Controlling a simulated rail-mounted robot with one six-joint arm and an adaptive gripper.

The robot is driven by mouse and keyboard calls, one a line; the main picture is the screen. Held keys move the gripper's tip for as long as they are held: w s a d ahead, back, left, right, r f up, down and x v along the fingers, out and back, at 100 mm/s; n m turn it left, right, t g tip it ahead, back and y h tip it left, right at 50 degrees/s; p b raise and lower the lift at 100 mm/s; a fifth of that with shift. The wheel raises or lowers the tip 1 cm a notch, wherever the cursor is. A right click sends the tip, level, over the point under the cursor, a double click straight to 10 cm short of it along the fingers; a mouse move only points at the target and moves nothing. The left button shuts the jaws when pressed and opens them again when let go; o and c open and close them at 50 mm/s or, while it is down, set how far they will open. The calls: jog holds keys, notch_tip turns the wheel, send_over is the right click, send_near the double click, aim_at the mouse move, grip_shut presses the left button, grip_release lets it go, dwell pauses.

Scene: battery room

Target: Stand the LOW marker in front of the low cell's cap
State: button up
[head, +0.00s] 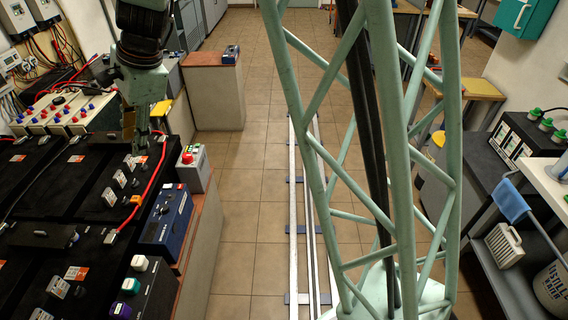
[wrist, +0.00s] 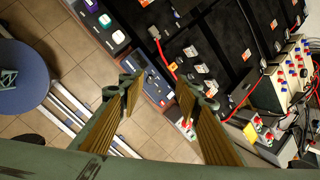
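My gripper (head: 141,148) hangs over the black battery bank at the left in the head view. In the wrist view its two fingers (wrist: 159,86) stand wide apart with nothing held between them. A black cell block (head: 150,292) at the lower left has a white cap (head: 139,262), a green cap (head: 131,285) and a purple cap (head: 120,310) in a row. These caps show at the top of the wrist view, the white one (wrist: 118,37) nearest the fingers. I cannot make out a marker reading LOW, nor tell which cell is low.
A blue instrument box (head: 166,216) and a grey box with a red button (head: 193,168) stand along the bench's right edge. A red cable (head: 155,170) crosses the batteries (head: 95,180). Another black block with green caps (head: 535,113) stands at far right.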

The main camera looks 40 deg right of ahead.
jog(key=s+d+r+n+h, duration=0.1)
jog(key=s+d+r+n, duration=0.3)
jog(key=s+r, duration=0.45)
jog(key=s+d+r+n, duration=0.4)
jog(key=s+r, duration=0.1)
jog(key=s, duration=0.7)
jog(key=s+d+n+h, duration=0.1)
jog(key=s+d+n, duration=0.3)
jog(key=s, duration=0.8)
jog(key=s+d+r+n+t+h, duration=0.1)
jog(key=s+d+n, duration=0.3)
jog(key=s, duration=0.8)
jog(key=shift+d+h, duration=0.2)
jog(key=shift+h, duration=0.1)
jog(key=shift+r, duration=0.15)
